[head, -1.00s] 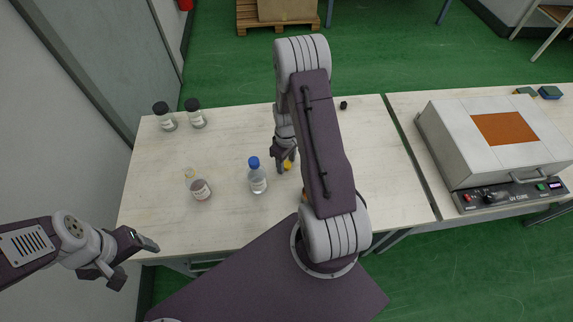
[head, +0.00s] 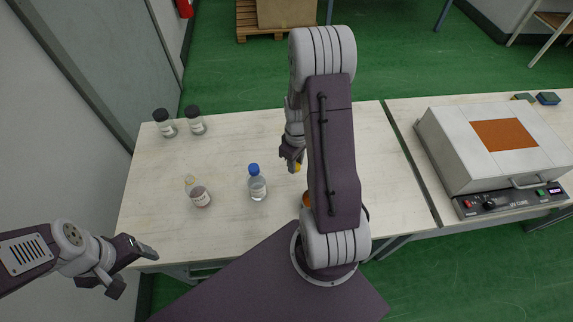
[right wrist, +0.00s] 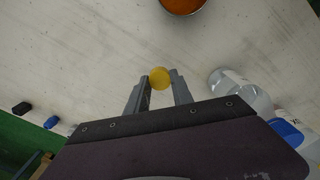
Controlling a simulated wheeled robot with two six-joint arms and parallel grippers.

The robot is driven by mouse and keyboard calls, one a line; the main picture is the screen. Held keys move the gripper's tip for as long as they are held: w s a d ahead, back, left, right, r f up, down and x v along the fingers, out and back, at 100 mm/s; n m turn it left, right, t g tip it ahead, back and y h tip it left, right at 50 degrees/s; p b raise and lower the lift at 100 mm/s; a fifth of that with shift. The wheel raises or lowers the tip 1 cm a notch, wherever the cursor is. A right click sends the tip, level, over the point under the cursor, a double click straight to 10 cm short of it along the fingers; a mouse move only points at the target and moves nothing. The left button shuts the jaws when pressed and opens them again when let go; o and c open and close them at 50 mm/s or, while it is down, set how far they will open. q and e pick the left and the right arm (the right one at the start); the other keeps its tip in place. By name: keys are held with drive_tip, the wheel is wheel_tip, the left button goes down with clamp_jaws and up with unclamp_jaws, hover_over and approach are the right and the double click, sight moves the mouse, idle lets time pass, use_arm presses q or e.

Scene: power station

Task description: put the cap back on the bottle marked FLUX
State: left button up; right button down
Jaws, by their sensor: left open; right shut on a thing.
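An uncapped bottle (head: 200,196) with a clear neck and a pale label stands on the left of the table in the head view. Its label is too small to read. My right gripper (head: 294,164) is shut on a yellow cap (right wrist: 160,78), which sits between the fingertips. The cap also shows in the head view (head: 297,168), right of the bottles. A clear bottle with a blue cap (head: 257,184) stands between the uncapped bottle and my right gripper. My left gripper (head: 133,268) is open and empty off the table's front left corner.
Two black-capped jars (head: 165,123) (head: 195,121) stand at the back left. An orange bowl (right wrist: 184,4) is near my right arm, mostly hidden in the head view. Small black (right wrist: 22,108) and blue (right wrist: 51,122) items show in the wrist view. A UV cure box (head: 492,150) stands right.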

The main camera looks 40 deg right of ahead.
drive_tip(key=s+d+r, duration=0.3)
drive_tip(key=s+r, duration=0.1)
drive_tip(key=s, duration=0.3)
drive_tip(key=shift+s+r, duration=0.25)
drive_tip(key=shift+r, duration=0.15)
use_arm(q)
drive_tip(key=shift+o, duration=0.5)
